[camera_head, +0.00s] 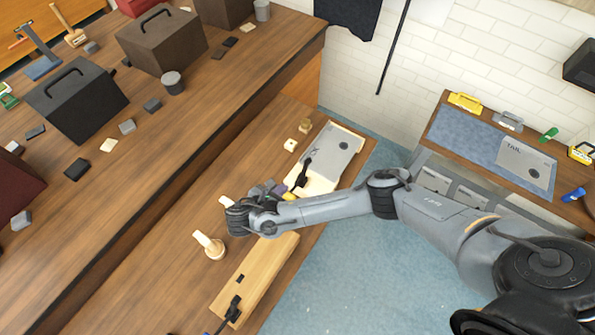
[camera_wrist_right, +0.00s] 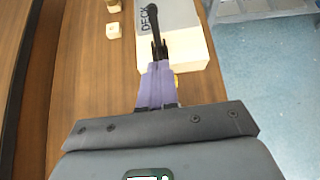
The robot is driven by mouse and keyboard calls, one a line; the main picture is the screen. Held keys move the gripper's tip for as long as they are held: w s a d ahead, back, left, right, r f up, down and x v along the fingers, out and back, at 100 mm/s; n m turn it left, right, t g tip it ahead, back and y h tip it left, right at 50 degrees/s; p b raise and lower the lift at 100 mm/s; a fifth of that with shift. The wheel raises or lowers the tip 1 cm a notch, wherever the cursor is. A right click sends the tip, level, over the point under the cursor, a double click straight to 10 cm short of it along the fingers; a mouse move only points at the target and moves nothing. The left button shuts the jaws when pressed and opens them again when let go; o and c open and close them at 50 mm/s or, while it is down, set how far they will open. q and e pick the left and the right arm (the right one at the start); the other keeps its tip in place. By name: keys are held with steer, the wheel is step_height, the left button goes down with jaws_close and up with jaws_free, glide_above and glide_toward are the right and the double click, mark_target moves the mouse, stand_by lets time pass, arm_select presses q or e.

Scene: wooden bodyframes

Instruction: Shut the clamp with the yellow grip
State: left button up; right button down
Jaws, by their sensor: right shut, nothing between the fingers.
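The clamp (camera_head: 303,174) is a black lever piece on the pale wooden block by the grey DECK plate (camera_head: 333,150). Its yellow grip (camera_head: 289,197) shows beside my right gripper's fingers. In the right wrist view the black part of the clamp (camera_wrist_right: 154,22) stands just ahead of the fingertips, and a sliver of the yellow grip (camera_wrist_right: 177,79) shows at their right side. My right gripper (camera_head: 281,188) is shut and empty, with its purple fingers (camera_wrist_right: 158,66) together. It looks very close to the clamp; contact cannot be told. The fingers partly hide the grip. My left gripper is not in view.
A wooden beam (camera_head: 262,270) with another black clamp (camera_head: 233,308) lies at the front. Wooden pegs (camera_head: 208,246) and small pale blocks (camera_head: 291,145) stand on the workbench. Dark toolboxes (camera_head: 78,92) fill the left bench. A side table (camera_head: 466,150) holds a TAIL plate (camera_head: 525,160).

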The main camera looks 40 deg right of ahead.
steer(key=w, duration=0.1)
glide_toward(304, 167)
steer(key=x, duration=0.5)
steer(key=shift+f+p, duration=0.1)
steer(key=shift+p, duration=0.2)
steer(key=shift+w+d+f, duration=0.25)
steer(key=shift+d, duration=0.4)
